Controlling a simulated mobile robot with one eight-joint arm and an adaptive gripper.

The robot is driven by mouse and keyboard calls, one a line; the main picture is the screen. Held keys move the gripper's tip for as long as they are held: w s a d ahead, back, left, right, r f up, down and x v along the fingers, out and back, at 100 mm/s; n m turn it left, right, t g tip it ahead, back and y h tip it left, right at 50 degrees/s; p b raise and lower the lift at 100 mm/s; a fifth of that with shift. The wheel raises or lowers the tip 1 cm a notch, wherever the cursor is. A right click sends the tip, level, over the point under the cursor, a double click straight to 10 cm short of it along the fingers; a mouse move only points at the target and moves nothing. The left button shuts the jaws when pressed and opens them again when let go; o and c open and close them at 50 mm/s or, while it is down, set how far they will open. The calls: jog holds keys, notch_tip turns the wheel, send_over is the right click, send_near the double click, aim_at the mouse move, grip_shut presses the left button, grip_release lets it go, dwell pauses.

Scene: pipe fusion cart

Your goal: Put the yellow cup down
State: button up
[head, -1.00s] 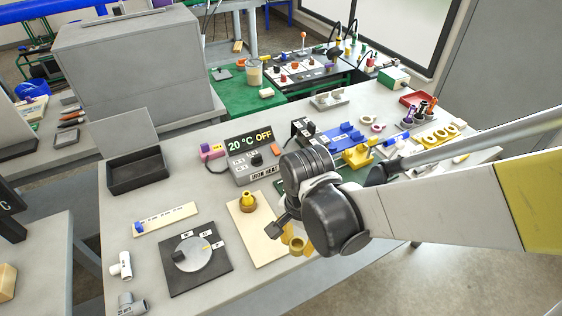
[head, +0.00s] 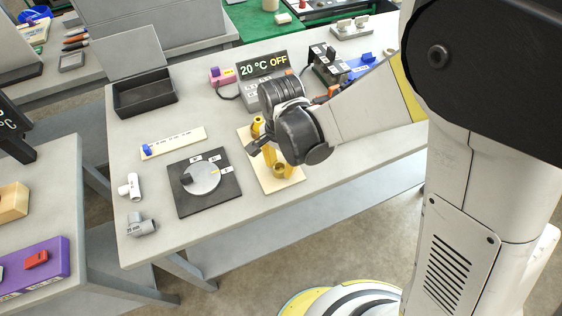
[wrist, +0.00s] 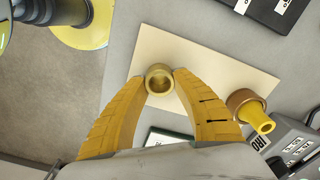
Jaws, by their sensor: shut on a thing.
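The small round yellow cup (wrist: 158,79) is between the two yellow fingertips of my gripper (wrist: 160,82) in the wrist view, its open mouth facing the camera. My gripper is shut on it. In the head view the cup (head: 279,170) shows low between the fingers, in front of the beige board (head: 284,186). In the wrist view the beige board (wrist: 205,72) lies behind the cup. I cannot tell whether the cup touches the board.
A brown-based yellow piece (wrist: 250,110) stands at the board's edge, close to my right finger in the wrist view. A black dial plate (head: 205,182) lies left of the board. The heater box with its display (head: 262,69) stands behind. Bare table (head: 210,225) is in front.

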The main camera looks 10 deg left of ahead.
jog(key=shift+f, duration=0.2)
jog(key=o, duration=1.2)
jog(key=shift+c, duration=0.2)
jog(key=shift+r, duration=0.1)
notch_tip(320, 180, up, 12)
jog(key=p, duration=0.4)
jog(key=s+d+r+n+t, duration=0.1)
jog(key=d+r, duration=0.3)
jog(key=d, duration=0.4)
jog(key=s+d+r+n+t, duration=0.2)
jog(key=d+r+t, duration=0.1)
jog(key=d, duration=0.5)
jog(key=s+d+r+n+t, duration=0.2)
jog(key=d+r, duration=0.3)
jog(key=d, duration=0.4)
jog(key=shift+s+n+t, duration=0.2)
jog(key=shift+n+t, duration=0.1)
jog(key=shift+t, duration=0.2)
